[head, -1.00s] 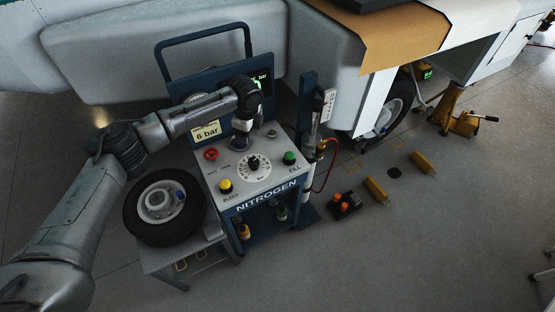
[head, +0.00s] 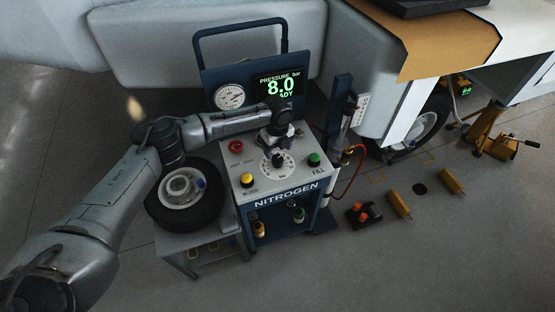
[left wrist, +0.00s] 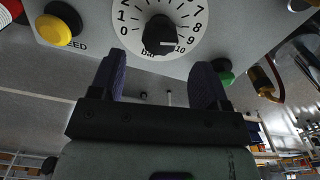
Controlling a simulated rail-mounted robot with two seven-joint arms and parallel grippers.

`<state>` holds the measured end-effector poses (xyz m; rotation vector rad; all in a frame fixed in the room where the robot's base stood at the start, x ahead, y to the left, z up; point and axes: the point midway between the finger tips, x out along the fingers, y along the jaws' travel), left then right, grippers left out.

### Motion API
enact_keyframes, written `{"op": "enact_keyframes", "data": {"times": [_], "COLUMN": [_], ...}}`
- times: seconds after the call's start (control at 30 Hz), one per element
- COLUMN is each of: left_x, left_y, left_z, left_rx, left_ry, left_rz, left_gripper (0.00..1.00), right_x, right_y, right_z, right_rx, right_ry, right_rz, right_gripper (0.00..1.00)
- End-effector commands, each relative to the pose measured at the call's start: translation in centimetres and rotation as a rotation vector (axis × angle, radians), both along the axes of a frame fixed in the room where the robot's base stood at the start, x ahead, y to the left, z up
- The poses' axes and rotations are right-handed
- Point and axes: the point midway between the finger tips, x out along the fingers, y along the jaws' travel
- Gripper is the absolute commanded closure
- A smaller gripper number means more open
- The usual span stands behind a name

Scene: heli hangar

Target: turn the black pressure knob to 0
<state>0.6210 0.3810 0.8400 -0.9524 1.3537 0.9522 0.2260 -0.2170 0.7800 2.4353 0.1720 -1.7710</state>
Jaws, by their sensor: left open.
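The black pressure knob (head: 278,160) stands on a round white dial (head: 267,171) on the top of the blue nitrogen cart. In the left wrist view the knob (left wrist: 160,34) shows close up, its white mark pointing right, toward the 9 and 10 end of the scale; the 0 is on the lower left. My left gripper (head: 278,150) is just behind the knob in the head view. In the left wrist view the two fingers of my left gripper (left wrist: 158,80) are apart and empty, with the knob beyond them, not between them. My right gripper is not in view.
The display (head: 280,87) reads 8.0 bar. Around the dial are a red button (head: 236,146), a yellow button (head: 247,180) and a green button (head: 314,159). A wheel (head: 185,195) lies left of the cart. Yellow chocks (head: 399,205) lie on the floor at right.

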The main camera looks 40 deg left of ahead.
Motion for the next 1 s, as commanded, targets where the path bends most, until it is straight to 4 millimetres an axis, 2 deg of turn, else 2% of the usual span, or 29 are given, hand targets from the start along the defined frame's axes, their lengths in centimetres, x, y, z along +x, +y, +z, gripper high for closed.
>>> {"op": "enact_keyframes", "data": {"times": [0.03,0.2,0.4,0.83,1.0], "left_x": [0.0,0.0,0.0,0.0,0.0], "left_y": [0.0,0.0,0.0,0.0,0.0], "left_z": [-1.2,-3.5,-5.0,-5.5,-5.5], "left_rx": [0.001,0.002,0.0,0.001,0.001], "left_ry": [0.002,0.002,0.001,0.0,0.0], "left_rz": [0.001,0.0,0.001,0.001,0.001], "left_gripper": [0.31,0.31,0.31,0.31,0.46], "right_x": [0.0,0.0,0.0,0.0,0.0], "right_y": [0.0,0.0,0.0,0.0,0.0], "right_z": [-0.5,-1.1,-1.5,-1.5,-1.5], "right_rx": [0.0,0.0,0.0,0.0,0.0], "right_ry": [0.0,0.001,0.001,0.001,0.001], "right_rz": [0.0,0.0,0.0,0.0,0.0], "right_gripper": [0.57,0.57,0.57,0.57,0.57]}}
